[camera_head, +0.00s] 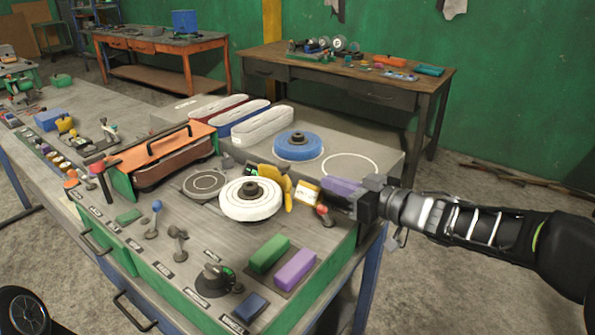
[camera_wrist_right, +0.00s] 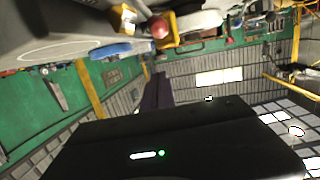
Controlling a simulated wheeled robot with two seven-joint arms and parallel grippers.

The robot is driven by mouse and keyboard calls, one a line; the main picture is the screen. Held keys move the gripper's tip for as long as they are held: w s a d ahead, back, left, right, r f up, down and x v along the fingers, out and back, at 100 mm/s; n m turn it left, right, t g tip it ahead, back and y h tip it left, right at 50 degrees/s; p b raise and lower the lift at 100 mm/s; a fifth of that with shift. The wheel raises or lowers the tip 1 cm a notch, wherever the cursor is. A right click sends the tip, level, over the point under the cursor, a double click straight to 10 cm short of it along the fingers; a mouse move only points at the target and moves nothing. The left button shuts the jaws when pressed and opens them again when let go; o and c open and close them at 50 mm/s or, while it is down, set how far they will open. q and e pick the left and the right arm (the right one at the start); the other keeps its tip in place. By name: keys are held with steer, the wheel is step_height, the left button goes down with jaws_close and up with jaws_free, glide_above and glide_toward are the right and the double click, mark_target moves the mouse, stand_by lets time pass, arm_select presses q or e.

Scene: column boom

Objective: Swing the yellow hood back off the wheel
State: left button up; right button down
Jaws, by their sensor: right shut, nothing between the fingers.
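The yellow hood (camera_head: 286,190) stands at the right edge of the white wheel (camera_head: 250,199) in the head view. The wheel's top face and dark hub show uncovered. My right gripper (camera_head: 328,186), with purple fingers, is shut and empty to the right of the hood, apart from it. A red knob (camera_head: 322,210) is just below the fingers. In the right wrist view, the shut fingers (camera_wrist_right: 157,90) appear dark, with a red knob (camera_wrist_right: 159,27) on a yellow part above them. My left gripper is out of view.
A blue wheel (camera_head: 298,146) sits behind the hood. A yellow-edged box (camera_head: 307,192) is between hood and gripper. Green (camera_head: 269,254) and purple (camera_head: 295,269) blocks lie in front. An orange cover (camera_head: 158,150) stands left. Open floor lies right of the bench.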

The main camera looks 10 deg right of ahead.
mark_target(287, 165)
steer(key=x, duration=1.1)
steer(key=shift+w+a+p, duration=0.15)
steer(key=shift+p, duration=0.15)
steer(key=shift+w+r+p, duration=0.15)
steer(key=shift+w+p, duration=0.1)
steer(key=shift+p, duration=0.25)
steer(key=w+p, duration=0.2)
steer(key=shift+w, duration=0.3)
